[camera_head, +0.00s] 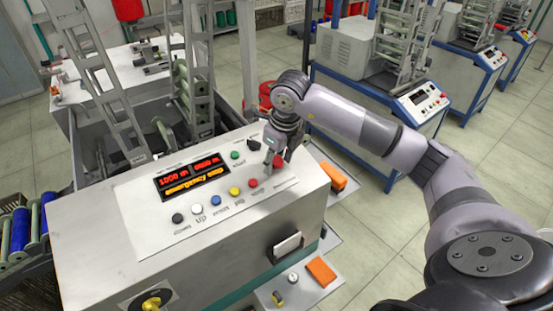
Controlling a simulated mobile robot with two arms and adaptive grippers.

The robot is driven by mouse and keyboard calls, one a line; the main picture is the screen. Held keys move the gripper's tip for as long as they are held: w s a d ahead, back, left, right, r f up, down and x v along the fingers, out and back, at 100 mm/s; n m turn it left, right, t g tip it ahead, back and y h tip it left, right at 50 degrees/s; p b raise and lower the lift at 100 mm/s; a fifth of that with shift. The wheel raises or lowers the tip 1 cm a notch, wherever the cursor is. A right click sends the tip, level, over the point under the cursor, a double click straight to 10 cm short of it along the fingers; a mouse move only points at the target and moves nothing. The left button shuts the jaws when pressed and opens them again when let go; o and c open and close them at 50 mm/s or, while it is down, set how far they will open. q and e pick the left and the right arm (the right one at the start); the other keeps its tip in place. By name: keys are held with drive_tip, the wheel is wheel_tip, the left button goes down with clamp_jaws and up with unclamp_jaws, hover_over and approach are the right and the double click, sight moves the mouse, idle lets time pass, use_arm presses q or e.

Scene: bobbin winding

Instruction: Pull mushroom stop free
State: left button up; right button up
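The red mushroom stop (278,161) sits at the right end of the light grey control panel (140,220), partly hidden by my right gripper. My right gripper (277,164) points down at it from above, with its fingers around the red head. At this size I cannot tell whether the fingers touch or grip it. My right arm reaches in from the lower right. My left gripper is not in view.
A row of small buttons includes a red one (253,183) and a yellow one (234,191), close left of my gripper. A green button (235,155) and a black switch (253,144) are also near. Metal frames (195,80) rise behind the panel. Orange blocks (321,271) lie to its right.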

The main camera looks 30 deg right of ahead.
drive_tip(key=shift+o, duration=0.9)
drive_tip(key=p+v, duration=0.4)
drive_tip(key=v, duration=0.4)
drive_tip(key=shift+p, duration=0.3)
